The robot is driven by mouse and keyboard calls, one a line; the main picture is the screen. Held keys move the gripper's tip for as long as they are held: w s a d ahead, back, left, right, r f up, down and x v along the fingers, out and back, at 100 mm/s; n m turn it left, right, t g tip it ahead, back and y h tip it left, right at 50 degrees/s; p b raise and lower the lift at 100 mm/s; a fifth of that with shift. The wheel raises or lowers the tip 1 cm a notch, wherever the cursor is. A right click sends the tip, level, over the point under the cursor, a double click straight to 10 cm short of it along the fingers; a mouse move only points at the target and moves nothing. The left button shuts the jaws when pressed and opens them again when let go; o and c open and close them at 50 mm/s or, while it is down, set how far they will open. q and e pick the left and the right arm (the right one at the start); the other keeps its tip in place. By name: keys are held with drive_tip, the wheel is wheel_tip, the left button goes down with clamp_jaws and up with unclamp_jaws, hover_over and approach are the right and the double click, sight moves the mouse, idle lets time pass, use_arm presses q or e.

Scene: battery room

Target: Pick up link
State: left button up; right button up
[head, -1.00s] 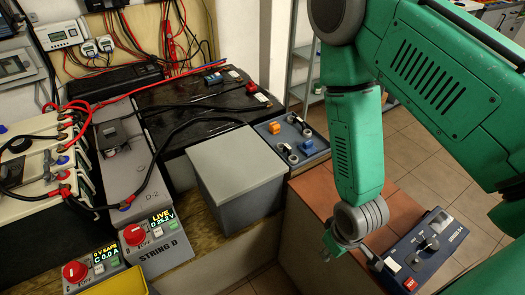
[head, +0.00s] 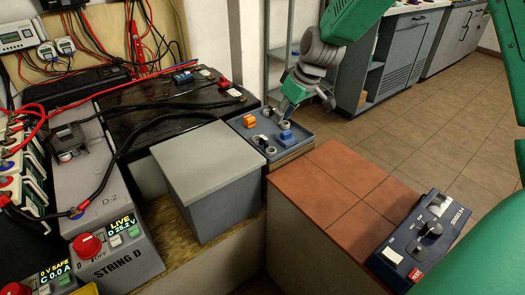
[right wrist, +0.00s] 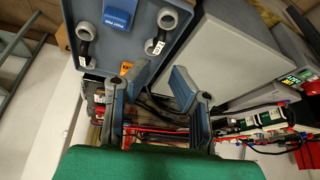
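A blue-grey tray (head: 253,128) sits behind the red tiled top in the head view. It holds orange and blue blocks and dark links with grey ring ends. One link (head: 264,146) lies near its front left. In the right wrist view, the tray (right wrist: 118,58) fills the upper left, with one link (right wrist: 86,34) left of a blue block (right wrist: 119,13) and another link (right wrist: 160,36) right of it. My right gripper (head: 287,107) is over the tray's far right part; in the right wrist view (right wrist: 160,76) its fingers are apart and empty. My left gripper is not in view.
A grey box (head: 205,165) stands left of the tray. A dark blue tester (head: 425,240) lies on the red tiled top (head: 345,180). Black batteries (head: 150,105) with cables are behind left. The middle of the tiled top is clear.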

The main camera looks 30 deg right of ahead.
sight(266, 145)
drive_tip(key=b+x, duration=0.1)
drive_tip(key=x, duration=0.6)
drive_tip(key=shift+w+a+f+b, duration=0.1)
drive_tip(key=shift+a+b, duration=0.1)
drive_tip(key=shift+b, duration=0.2)
drive_tip(key=shift+w+a+f, duration=0.15)
drive_tip(key=shift+a+f, duration=0.15)
drive_tip(key=shift+a, duration=0.1)
drive_tip(key=f, duration=0.1)
drive_tip(key=w+f+b, duration=0.1)
drive_tip(key=f, duration=0.1)
drive_tip(key=d+f, duration=0.1)
drive_tip(key=f, duration=0.1)
drive_tip(key=shift+w+b, duration=0.25)
drive_tip(key=shift+b, duration=0.1)
drive_tip(key=shift+f, duration=0.15)
drive_tip(key=shift+a, duration=0.6)
clamp_jaws()
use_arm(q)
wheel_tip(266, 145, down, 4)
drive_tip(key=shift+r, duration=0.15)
use_arm(e)
drive_tip(key=shift+d, duration=0.1)
